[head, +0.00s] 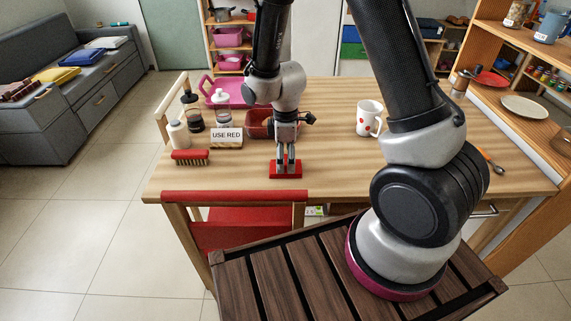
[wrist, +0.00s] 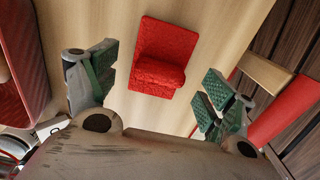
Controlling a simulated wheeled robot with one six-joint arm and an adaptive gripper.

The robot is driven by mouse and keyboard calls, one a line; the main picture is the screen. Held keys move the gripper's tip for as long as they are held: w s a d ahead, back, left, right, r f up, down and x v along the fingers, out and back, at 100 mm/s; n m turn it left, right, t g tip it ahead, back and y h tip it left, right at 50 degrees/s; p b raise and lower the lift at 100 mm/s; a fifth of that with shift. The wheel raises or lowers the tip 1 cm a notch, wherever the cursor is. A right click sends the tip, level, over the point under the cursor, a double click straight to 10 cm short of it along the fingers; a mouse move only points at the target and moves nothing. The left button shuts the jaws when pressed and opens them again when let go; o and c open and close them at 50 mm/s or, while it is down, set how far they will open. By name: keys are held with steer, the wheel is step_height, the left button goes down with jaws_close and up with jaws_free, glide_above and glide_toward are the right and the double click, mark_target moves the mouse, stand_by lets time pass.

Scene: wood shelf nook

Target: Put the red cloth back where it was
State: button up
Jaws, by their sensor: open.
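A folded red cloth (head: 286,174) lies on the wooden table near its front edge. In the wrist view the red cloth (wrist: 165,52) shows as a flat square with a thicker fold or bunch on top. My gripper (head: 286,163) points down right above the cloth in the head view and hides part of it. In the wrist view my gripper (wrist: 155,88) has its green-padded fingers wide apart, with nothing clasped between them. The cloth lies between and a little beyond the fingers there. I cannot tell whether the fingertips touch it.
A "USE RED" sign (head: 227,136), a red brush (head: 190,156) and several bottles stand left. A red bin (head: 259,124) is behind my gripper. A white mug (head: 368,118) stands right. A red chair (head: 235,197) is at the front edge. Folded cloths lie on the grey sofa (head: 70,103).

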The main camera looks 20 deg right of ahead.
step_height(320, 180, up, 9)
steer(key=shift+f, duration=0.2)
step_height(320, 180, up, 14)
steer(key=m+t, duration=0.2)
steer(key=m, duration=0.4)
glide_above(286, 159)
steer(key=s+d, duration=0.5)
steer(key=d, duration=0.3)
steer(key=s+d+r+m+t, duration=0.1)
steer(key=s+d+r+m, duration=0.2)
steer(key=s, duration=0.4)
steer(key=s+d+r+m+t, duration=0.1)
steer(key=s+d+r+m, duration=0.2)
steer(key=s+r+m, duration=0.2)
steer(key=shift+s+d+r, duration=0.25)
steer(key=shift+s+d, duration=0.1)
steer(key=shift+s, duration=0.7)
